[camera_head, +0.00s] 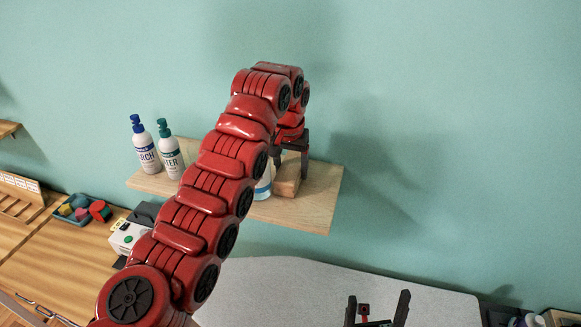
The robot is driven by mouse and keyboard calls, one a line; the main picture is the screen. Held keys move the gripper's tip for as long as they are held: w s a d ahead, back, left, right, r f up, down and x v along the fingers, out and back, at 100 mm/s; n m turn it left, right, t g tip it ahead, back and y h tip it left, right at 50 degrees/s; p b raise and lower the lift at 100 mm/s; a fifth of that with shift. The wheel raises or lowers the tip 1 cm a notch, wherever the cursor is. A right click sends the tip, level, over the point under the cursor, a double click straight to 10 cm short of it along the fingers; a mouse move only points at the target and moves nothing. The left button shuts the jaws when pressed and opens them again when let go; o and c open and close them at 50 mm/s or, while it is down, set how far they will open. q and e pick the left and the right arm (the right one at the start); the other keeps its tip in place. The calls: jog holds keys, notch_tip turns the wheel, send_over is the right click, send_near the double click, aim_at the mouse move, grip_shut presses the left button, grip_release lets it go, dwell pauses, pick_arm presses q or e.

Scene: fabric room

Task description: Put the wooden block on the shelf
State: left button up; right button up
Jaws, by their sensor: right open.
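The wooden block (286,183) is at the right part of the light wooden shelf (318,198) on the wall. It looks upright on the board, though its lower edge is partly hard to make out. My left gripper (291,162) is at the block from above, its dark fingers apart and close around the block's top. Whether they press on it or stand clear is not visible. My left arm crosses the view and hides the shelf's middle. My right gripper (376,312) is low in the view, open and empty, fingers pointing up, away from the shelf.
A white bottle with a blue cap (144,147) and one with a green cap (170,151) stand on the shelf's left. Another bottle (263,184) is partly hidden behind my arm, left of the block. Below are a wooden table (75,255) and a grey surface (285,290).

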aim_at(293, 167)
pick_arm(q)
jog(key=shift+o, duration=1.2)
jog(key=shift+d, duration=0.1)
jog(key=shift+o, duration=0.8)
jog(key=shift+d+r, duration=0.1)
jog(key=shift+s+r, duration=0.1)
jog(key=shift+s, duration=0.15)
jog(key=shift+w, duration=0.1)
jog(key=shift+r+b, duration=0.35)
jog(key=r, duration=0.2)
jog(key=r+b, duration=0.1)
jog(key=shift+s+r, duration=0.25)
jog(key=shift+s, duration=0.05)
jog(key=r, duration=0.1)
jog(key=r+p, duration=0.2)
jog(key=shift+s+a+r, duration=0.15)
jog(key=shift+s+a, duration=0.05)
jog(key=shift+a, duration=0.05)
jog(key=shift+s, duration=0.1)
